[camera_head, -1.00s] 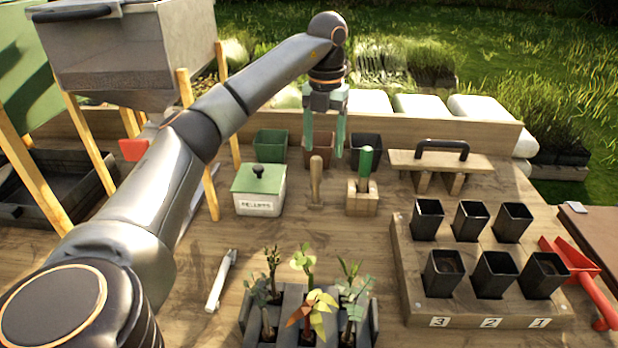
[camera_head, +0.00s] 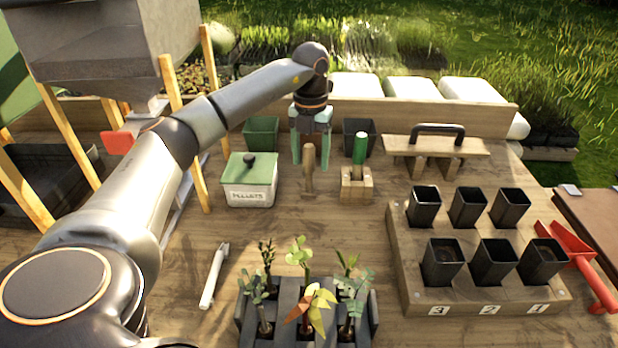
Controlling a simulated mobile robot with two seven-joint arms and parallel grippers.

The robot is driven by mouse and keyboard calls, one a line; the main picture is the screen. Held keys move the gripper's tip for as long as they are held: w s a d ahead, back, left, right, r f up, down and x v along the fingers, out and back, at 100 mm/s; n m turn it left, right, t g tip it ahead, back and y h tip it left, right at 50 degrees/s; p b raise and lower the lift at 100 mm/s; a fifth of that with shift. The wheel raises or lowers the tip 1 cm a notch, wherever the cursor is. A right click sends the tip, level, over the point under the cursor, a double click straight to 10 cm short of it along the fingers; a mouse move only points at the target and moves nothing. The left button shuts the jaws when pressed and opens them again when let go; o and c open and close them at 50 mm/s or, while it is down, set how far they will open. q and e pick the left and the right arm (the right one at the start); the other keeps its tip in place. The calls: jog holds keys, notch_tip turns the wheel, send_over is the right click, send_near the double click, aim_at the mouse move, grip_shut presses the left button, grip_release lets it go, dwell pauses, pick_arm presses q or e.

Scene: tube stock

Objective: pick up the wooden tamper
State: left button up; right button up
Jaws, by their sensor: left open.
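In the picture one finger shows on each side of the tamper's upper handle. The tamper's top shows unobstructed between them; I cannot tell the exact depth between fingers and handle. Nothing is held. My right gripper is not in view.
A green-lidded pellets box (camera_head: 249,190) stands close left of the tamper. A green pot (camera_head: 262,134) and a black pot (camera_head: 359,137) stand behind. A seedling tray (camera_head: 246,318) is in front, and a numbered rack of black pots (camera_head: 405,262) at right. Bench between is clear.

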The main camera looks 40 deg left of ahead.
aim_at(309, 169)
pick_arm(q)
jog(key=shift+s+a+f, duration=0.1)
jog(key=shift+a+f, duration=0.05)
jog(key=shift+f, duration=1.8)
grip_shut()
